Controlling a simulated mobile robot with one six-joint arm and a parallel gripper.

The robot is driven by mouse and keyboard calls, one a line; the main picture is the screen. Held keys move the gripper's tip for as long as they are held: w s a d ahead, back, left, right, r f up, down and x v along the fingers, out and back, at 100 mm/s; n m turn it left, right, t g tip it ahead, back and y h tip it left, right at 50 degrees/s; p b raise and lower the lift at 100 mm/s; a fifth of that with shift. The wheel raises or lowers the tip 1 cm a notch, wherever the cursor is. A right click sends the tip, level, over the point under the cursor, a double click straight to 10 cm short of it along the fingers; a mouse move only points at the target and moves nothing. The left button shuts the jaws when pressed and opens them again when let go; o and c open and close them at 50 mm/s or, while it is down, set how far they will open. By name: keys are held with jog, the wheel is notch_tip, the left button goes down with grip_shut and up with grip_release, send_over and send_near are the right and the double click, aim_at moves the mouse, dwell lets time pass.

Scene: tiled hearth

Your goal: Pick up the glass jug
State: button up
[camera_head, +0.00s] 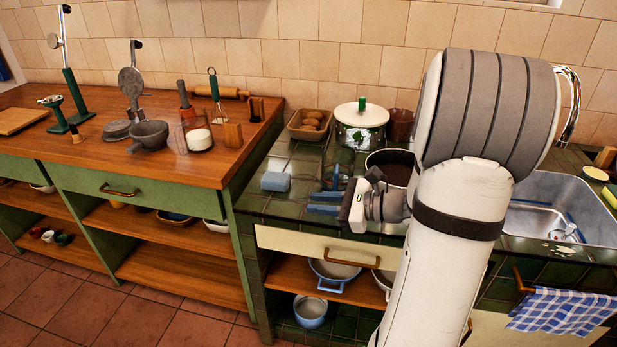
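The glass jug (196,132) is a clear vessel with something white in its lower part. It stands upright on the wooden counter near its right end, beside a grey mortar-like bowl (149,135). My gripper (328,192) is low over the dark green tiled counter, to the right of the jug and well apart from it. Its blue fingers point left and look spread, with nothing visible between them. The arm hides part of the tiled counter.
A red-brown bottle-like thing (184,97) and wooden block (232,135) stand close to the jug. A blue block (275,181) lies left of my gripper. A dark pan (393,162), lidded white pot (361,121) and bread basket (310,124) stand nearby.

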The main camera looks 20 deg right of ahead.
aim_at(335, 190)
jog(key=w+d+f+m+t+h+b, duration=0.1)
jog(key=d+f+m+t, duration=0.1)
jog(key=d, duration=0.1)
jog(key=w+d+f+m+t+h, duration=0.1)
jog(key=d+m+t, duration=0.1)
jog(key=d, duration=0.2)
jog(key=w+d+f+m+t+h+b, duration=0.1)
jog(key=d+f+m, duration=0.1)
jog(key=d+m, duration=0.1)
jog(key=shift+d+f+t+b, duration=0.3)
jog(key=shift+d+t, duration=0.1)
jog(key=shift+d, duration=0.15)
jog(key=x, duration=0.7)
jog(key=shift+w+d+f, duration=0.1)
jog(key=shift+w+f, duration=0.05)
jog(key=shift+w, duration=0.2)
jog(key=shift+c, duration=0.6)
grip_shut()
